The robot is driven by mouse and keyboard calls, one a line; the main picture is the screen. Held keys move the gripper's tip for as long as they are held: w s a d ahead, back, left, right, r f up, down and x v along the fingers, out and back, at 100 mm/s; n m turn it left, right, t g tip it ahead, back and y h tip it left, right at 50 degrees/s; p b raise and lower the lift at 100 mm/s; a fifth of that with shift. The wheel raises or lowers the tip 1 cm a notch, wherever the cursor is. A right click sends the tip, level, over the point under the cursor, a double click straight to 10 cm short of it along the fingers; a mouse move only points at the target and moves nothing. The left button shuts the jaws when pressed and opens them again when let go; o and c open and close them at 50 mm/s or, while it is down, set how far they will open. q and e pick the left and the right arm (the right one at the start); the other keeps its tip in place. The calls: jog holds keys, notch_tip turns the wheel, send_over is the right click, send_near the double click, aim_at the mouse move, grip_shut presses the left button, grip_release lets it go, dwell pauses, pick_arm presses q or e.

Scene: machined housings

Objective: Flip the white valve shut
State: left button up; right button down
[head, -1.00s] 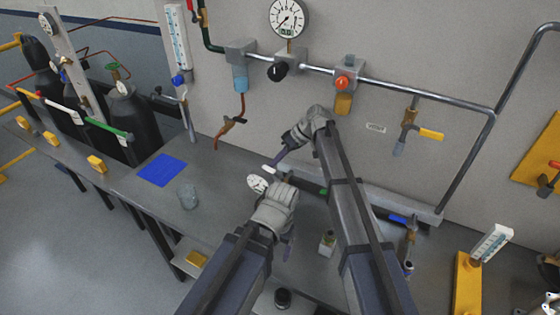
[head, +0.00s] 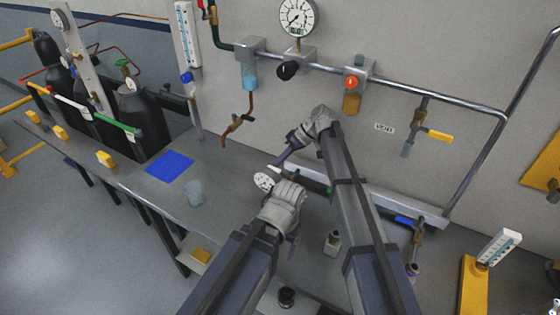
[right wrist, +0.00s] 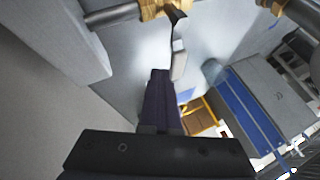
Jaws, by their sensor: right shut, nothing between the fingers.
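The white valve handle (head: 274,169) shows as a small white lever beside the tips of my right gripper (head: 281,163) in the head view. In the right wrist view the white handle (right wrist: 179,61) hangs below a brass valve body (right wrist: 155,9) on a metal pipe. My right gripper (right wrist: 161,76) is shut and empty, its fingertips close to the left of the handle; I cannot tell if they touch.
A round white dial (head: 264,181) is just above my left wrist. A glass beaker (head: 194,194) and a blue mat (head: 170,166) lie left on the bench. Valves with a yellow handle (head: 438,136) and a blue handle (head: 404,219) are at right. The wall stands close behind.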

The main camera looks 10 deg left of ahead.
pick_arm(q)
notch_tip(320, 180, up, 10)
jog(key=p, duration=1)
pick_arm(e)
notch_tip(320, 180, up, 10)
